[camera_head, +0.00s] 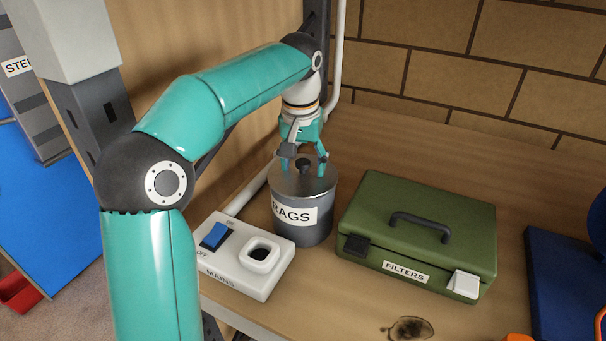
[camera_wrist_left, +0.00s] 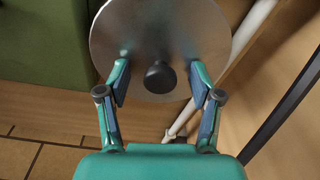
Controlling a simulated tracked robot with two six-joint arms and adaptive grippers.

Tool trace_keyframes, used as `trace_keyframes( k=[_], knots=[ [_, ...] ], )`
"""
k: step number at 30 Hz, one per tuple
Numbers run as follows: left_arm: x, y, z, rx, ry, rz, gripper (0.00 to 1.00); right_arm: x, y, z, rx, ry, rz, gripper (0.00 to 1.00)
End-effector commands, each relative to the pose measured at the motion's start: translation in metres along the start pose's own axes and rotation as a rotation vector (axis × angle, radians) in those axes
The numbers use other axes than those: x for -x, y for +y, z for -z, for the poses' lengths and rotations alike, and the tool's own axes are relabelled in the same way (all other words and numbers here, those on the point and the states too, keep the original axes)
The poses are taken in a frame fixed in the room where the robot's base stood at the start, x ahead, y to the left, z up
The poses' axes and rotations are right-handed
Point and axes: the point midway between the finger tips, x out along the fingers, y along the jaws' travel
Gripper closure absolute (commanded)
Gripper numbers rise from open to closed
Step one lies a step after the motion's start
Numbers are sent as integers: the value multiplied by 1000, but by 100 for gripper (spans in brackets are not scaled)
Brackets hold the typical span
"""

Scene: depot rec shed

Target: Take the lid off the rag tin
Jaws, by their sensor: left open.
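The rag tin (camera_head: 318,229) is a grey metal can with a white RAGS label, standing upright on the bench. Its round metal lid (camera_head: 318,184) sits on top with a black knob (camera_head: 303,165) in the middle. My left gripper (camera_head: 305,163) is above the lid, its fingers spread on either side of the knob. In the left wrist view the open fingers (camera_wrist_left: 160,82) straddle the knob (camera_wrist_left: 160,77), with clear gaps on both sides. The lid (camera_wrist_left: 139,30) shows beneath them. I cannot tell whether the fingertips touch the lid. My right gripper is out of view.
A white MAINS switch box (camera_head: 245,275) stands close left of the tin. A green FILTERS case (camera_head: 365,205) stands close to its right. A pale pipe (camera_head: 335,60) runs behind. A dark stain (camera_head: 409,328) marks the bench near the front, and a blue object (camera_head: 560,280) is far right.

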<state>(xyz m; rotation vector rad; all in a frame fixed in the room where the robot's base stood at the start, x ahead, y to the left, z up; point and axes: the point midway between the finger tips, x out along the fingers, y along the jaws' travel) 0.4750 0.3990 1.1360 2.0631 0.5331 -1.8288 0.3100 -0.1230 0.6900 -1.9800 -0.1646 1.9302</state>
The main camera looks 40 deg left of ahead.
Motion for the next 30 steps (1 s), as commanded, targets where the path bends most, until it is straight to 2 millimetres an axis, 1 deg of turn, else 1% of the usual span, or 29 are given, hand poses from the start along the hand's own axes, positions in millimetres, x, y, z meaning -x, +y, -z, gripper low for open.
trace_keyframes(
  k=[2,3,8,12,14,15,25,28,30],
  knots=[
    [0,0,0,0,0,0,35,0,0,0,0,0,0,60],
    [0,0,0,0,0,0,37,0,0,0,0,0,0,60],
    [0,0,0,0,0,0,63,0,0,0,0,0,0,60],
    [0,0,0,-1,-1,0,87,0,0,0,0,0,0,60],
    [0,0,0,-1,-2,0,97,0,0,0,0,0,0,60],
    [0,0,0,-1,-2,1,100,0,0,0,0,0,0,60],
    [1,1,0,-2,-5,1,100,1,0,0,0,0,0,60],
    [8,1,1,-2,-3,1,100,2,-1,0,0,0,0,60],
    [16,1,2,-3,-1,0,100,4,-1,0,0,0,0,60]
  ],
)
